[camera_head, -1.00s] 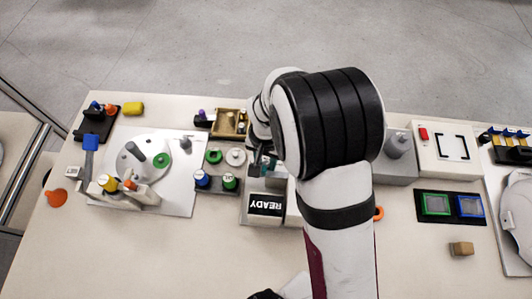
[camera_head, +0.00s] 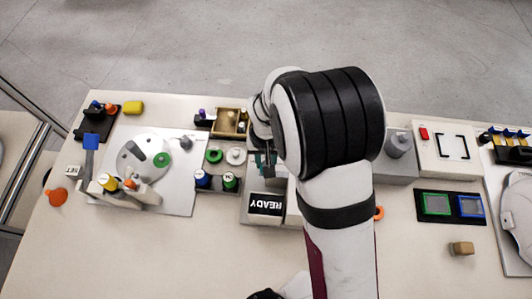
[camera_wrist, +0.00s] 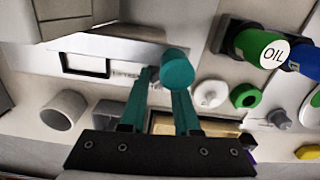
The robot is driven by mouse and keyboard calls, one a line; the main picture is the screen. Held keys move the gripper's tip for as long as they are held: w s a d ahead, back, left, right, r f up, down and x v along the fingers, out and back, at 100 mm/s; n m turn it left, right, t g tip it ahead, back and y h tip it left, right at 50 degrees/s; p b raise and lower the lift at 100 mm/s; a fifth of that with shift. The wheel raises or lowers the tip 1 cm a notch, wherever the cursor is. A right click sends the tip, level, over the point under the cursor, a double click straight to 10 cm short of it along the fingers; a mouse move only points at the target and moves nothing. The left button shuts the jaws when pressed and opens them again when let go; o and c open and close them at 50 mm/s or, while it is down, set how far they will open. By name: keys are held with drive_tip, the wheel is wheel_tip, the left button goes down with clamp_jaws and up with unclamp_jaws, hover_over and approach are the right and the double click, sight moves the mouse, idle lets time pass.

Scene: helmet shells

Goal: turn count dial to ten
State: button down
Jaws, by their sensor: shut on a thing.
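A teal round knob (camera_wrist: 177,68), apparently the count dial, stands out from a pale panel in the wrist view. My gripper (camera_wrist: 163,82) has two teal fingers, and they are shut on this knob. The knob overlaps the end of the right finger, so the exact contact is hard to see. A dark-framed window (camera_wrist: 87,63) sits on the panel to the left, with small lettering beside it that I cannot read. In the head view my gripper (camera_head: 268,162) is just behind the READY sign (camera_head: 265,204), and the arm hides much of the panel. No dial number is legible.
In the wrist view a green OIL bottle (camera_wrist: 262,47), a white disc (camera_wrist: 210,94) and a green ring (camera_wrist: 244,96) are to the right. A grey cup (camera_wrist: 64,110) is to the left.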

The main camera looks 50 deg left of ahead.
drive_tip(key=n, duration=0.4)
drive_tip(key=shift+n, duration=1.8)
drive_tip(key=c, duration=0.6)
unclamp_jaws()
drive_tip(key=shift+c, duration=0.2)
wheel_tip(320, 180, up, 16)
